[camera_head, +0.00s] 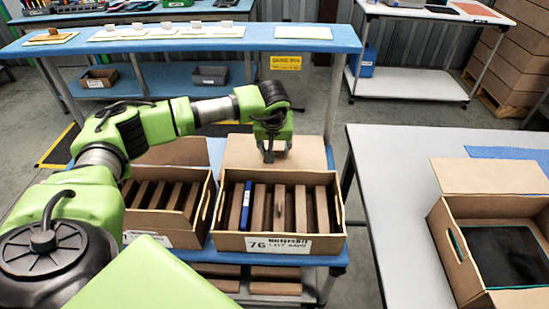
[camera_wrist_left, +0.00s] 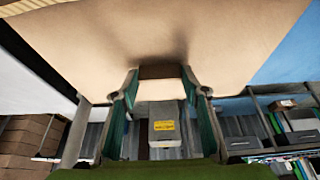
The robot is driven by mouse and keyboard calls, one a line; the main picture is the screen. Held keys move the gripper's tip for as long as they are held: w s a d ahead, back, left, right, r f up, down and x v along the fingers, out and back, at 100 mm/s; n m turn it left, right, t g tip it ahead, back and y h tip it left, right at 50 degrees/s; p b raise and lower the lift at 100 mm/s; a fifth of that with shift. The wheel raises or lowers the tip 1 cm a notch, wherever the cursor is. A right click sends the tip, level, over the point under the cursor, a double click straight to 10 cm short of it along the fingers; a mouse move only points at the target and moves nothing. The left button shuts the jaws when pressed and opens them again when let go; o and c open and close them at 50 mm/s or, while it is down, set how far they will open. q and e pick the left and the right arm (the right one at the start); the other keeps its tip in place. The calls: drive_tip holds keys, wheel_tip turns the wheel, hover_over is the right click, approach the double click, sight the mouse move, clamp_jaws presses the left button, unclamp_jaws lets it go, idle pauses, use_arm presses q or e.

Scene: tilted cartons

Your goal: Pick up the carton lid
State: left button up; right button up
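The carton lid (camera_head: 240,152) is a tan cardboard panel standing tilted at the back of the open carton (camera_head: 280,243) marked 76. In the left wrist view the lid (camera_wrist_left: 90,45) fills the top of the picture. My left gripper (camera_head: 270,156) points down at the lid's upper part and hides some of it. In the left wrist view my left gripper (camera_wrist_left: 160,76) has its two fingers spread apart, with a small brown patch between the tips. I cannot tell whether the fingers touch the lid. My right gripper is not in view.
The marked carton holds several brown slabs and one blue item (camera_head: 246,205). A similar carton (camera_head: 168,231) stands close on its left. Both stand on a blue shelf. A grey table (camera_head: 385,220) with another open carton (camera_head: 465,268) is at the right.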

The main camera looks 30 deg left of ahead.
use_arm(q)
drive_tip(key=shift+s+a+r, duration=0.15)
drive_tip(key=shift+a+r, duration=0.15)
drive_tip(key=shift+a, duration=0.05)
drive_tip(key=s+a+r+b, duration=0.3)
drive_tip(key=s+a+r, duration=0.4)
drive_tip(key=a, duration=0.4)
drive_tip(key=shift+a+r, duration=0.15)
drive_tip(key=shift+r, duration=0.1)
